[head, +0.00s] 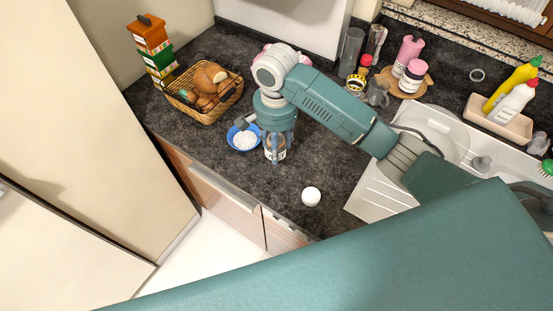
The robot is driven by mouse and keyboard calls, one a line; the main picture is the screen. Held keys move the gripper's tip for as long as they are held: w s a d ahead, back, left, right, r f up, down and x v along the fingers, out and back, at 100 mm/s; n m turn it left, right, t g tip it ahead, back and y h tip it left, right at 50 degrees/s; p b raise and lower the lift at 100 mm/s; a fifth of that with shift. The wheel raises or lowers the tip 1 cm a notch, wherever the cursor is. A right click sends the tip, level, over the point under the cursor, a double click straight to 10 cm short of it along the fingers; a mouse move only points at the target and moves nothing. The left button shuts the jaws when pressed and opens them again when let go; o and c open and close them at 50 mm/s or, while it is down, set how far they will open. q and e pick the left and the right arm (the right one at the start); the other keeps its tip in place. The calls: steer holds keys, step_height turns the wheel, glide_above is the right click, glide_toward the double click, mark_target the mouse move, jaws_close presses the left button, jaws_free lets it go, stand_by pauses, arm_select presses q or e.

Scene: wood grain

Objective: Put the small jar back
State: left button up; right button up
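A small jar (281,154) with a pale label is on or just above the dark counter, below my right gripper (276,146). The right gripper points down from the arm that comes in from the right. Its fingers are around the jar and one crosses in front of it. I cannot tell whether they press on it. The jar's top is hidden by the gripper. A round white lid (311,196) lies on the counter nearer the front edge. A blue bowl (232,141) with white contents stands just left of the jar. My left gripper is not in view.
A wicker basket (207,115) of bread and stacked boxes (153,50) stand at the left. Bottles and jars stand at the back, some on a round wooden board (391,85). A sink (442,135) is at the right. The counter around the lid is clear.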

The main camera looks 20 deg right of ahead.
mark_target(276, 167)
step_height(276, 167, down, 3)
steer(key=shift+d+f, duration=0.1)
step_height(276, 167, down, 3)
steer(key=shift+f+p, duration=0.2)
steer(key=shift+p, duration=0.4)
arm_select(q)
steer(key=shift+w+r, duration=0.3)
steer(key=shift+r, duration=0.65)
arm_select(e)
steer(key=shift+f, duration=0.45)
steer(key=o, duration=1.3)
steer(key=shift+f, duration=0.15)
